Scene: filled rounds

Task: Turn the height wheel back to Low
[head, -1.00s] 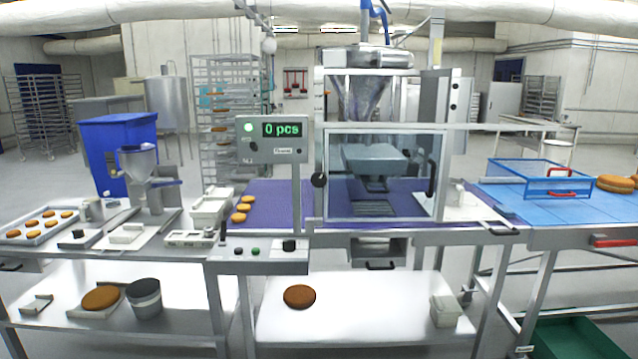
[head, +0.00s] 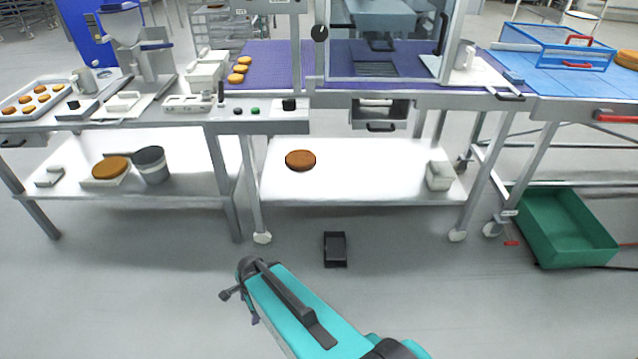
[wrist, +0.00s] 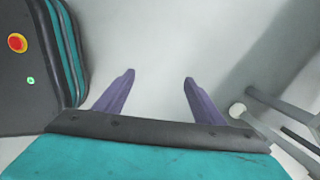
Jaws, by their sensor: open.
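A round black wheel (head: 319,32) sits at the left edge of the clear machine guard (head: 385,80), above the purple belt. It may be the height wheel; its markings are too small to read, so I cannot tell its setting. A smaller black knob (head: 289,104) is on the front control panel (head: 262,114). My gripper (wrist: 159,78) is open and empty in the wrist view, with its two purple fingers apart over bare grey floor. In the head view my teal arm is low in front of the bench, well away from the wheel.
The bench's lower shelf (head: 362,188) holds a brown round (head: 300,160) and a white block (head: 439,176). A black pedal-like box (head: 335,249) lies on the floor below. A green crate (head: 566,232) stands at right. Floor before the bench is mostly clear.

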